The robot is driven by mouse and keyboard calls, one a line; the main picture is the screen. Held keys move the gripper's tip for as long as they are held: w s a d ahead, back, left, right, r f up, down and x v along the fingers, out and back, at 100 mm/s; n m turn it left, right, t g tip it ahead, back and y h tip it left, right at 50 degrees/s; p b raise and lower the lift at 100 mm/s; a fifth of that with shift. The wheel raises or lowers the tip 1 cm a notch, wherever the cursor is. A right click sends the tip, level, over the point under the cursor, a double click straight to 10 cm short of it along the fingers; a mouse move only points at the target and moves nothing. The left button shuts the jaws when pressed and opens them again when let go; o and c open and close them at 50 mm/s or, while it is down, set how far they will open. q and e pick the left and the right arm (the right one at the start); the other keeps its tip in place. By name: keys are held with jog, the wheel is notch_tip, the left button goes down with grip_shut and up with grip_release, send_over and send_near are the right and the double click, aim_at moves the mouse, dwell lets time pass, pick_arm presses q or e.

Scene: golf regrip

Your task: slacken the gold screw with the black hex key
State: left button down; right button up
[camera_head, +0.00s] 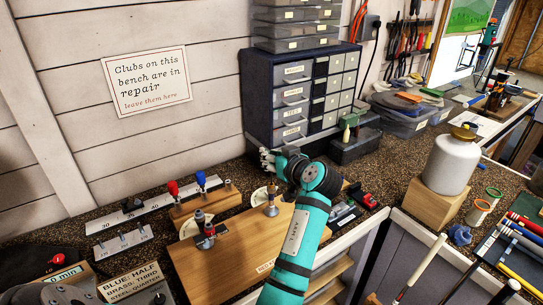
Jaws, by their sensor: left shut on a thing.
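My left gripper (268,160) is at the end of the teal arm, in front of the drawer cabinet and above the back of the wooden board (235,262). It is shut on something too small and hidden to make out. A gold-coloured screw or post (272,207) stands upright on the board, just below and apart from the gripper. Another post with a red and black part (205,232) stands on the board to its left. I cannot pick out the black hex key for certain. My right gripper is not in view.
A small wooden block (205,208) carries red, blue and steel-coloured pieces. The drawer cabinet (300,98) stands at the back. A white bottle (452,160) on a wooden block stands right. Golf clubs cross the lower right.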

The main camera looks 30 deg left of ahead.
pick_arm(q)
jog(key=shift+f, duration=0.2)
jog(key=c, duration=1.1)
grip_release()
jog(key=shift+r, duration=0.15)
notch_tip(320, 180, up, 10)
jog(key=shift+f, duration=0.1)
